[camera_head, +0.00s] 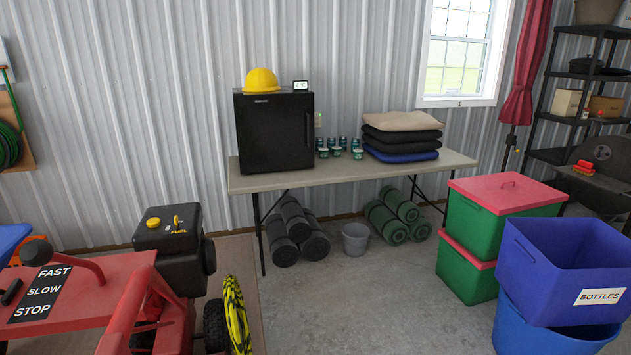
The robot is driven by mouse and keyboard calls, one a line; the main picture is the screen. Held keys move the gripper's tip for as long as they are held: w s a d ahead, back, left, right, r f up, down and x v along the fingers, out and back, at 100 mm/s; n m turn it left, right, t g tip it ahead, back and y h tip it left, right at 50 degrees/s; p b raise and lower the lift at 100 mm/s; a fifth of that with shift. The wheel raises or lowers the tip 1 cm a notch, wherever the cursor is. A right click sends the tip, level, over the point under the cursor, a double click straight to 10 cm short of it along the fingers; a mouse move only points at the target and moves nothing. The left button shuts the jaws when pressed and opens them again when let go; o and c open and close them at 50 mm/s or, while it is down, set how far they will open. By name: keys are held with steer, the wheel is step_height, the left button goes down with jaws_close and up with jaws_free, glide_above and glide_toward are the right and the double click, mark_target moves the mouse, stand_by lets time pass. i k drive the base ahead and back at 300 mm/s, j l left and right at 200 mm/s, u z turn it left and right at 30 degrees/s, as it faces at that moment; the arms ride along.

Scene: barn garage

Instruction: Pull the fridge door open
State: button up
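The fridge is a small black box (274,131) standing at the left end of a folding table (335,179) against the corrugated wall. Its door (281,133) faces me and looks shut. A slim handle seems to run down the right edge of the door, but it is dark and hard to make out. My gripper is not in view.
Red machine (75,300) with a black engine blocks the lower left. Green bins with red lids (507,194) and a blue bottles bin (562,265) stand at right. Rolled mats (292,228) and a bucket (355,238) sit under the table. The middle floor (370,310) is clear.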

mark_target(275, 131)
steer(key=i, duration=3.85)
